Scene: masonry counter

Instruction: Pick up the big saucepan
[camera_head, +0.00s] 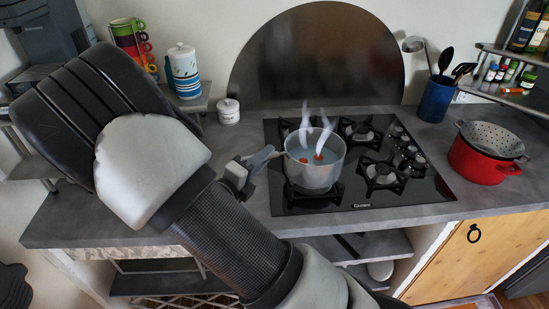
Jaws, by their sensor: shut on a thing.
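The big saucepan (316,174) is a silver metal pot with steaming liquid and reddish pieces in it. It is upright over the left front part of the black gas hob (388,200); I cannot tell whether it touches the burner grate. Its handle points left. My gripper (257,164) is shut on that handle at the left of the pan. My arm comes up from the bottom of the view, and the fingertips are partly hidden around the handle.
A red pot with a colander (484,163) stands right of the hob. A blue utensil holder (436,99) is behind it. A small white jar (228,111) and stacked coloured cups (135,44) are at the back left. A dark round panel (318,55) rises behind the hob.

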